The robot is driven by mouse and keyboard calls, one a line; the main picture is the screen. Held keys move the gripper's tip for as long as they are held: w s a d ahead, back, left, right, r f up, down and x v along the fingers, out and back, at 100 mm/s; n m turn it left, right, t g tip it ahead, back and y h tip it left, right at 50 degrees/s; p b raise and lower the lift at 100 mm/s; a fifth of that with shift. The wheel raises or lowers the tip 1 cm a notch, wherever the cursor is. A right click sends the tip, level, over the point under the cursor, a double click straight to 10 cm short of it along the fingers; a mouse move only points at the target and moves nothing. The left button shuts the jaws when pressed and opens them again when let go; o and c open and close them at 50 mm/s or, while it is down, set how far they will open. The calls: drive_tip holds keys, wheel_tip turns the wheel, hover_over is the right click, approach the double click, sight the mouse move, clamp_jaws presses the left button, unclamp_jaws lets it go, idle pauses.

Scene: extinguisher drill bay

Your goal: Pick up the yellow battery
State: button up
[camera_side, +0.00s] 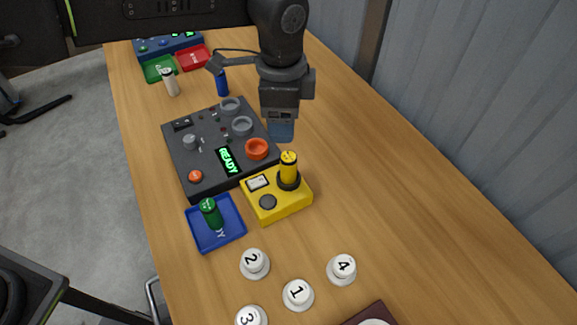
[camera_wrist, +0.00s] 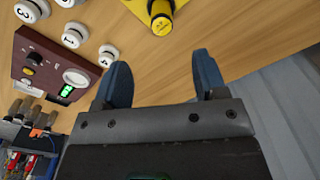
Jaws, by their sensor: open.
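The yellow battery (camera_side: 289,166) stands upright in a dark round socket on a yellow charger block (camera_side: 276,205) in the side view. In the wrist view the battery (camera_wrist: 162,25) shows at the top, with the yellow block (camera_wrist: 176,4) partly cut off by the frame edge. My gripper (camera_side: 281,131) hangs above and behind the battery in the side view, apart from it. In the wrist view my gripper (camera_wrist: 160,78) has its two blue fingers spread wide, with only bare table between them.
A dark control panel (camera_side: 206,160) reading READY stands left of the charger. A green battery (camera_side: 211,213) sits in a blue tray (camera_side: 233,231). Numbered white knobs (camera_side: 298,294) lie in front. The table's right side (camera_side: 420,220) is clear up to the corrugated wall.

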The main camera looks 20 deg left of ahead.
sight(288, 167)
drive_tip(key=f, duration=0.6)
drive_tip(key=d+f, duration=0.1)
drive_tip(key=f, duration=0.1)
drive_tip(key=shift+f, duration=0.4)
drive_tip(key=shift+w+a+f, duration=0.1)
drive_tip(key=shift+f, duration=1.4)
drive_tip(key=shift+w+f, duration=0.1)
drive_tip(key=shift+f, duration=1.35)
drive_tip(key=c, duration=1.1)
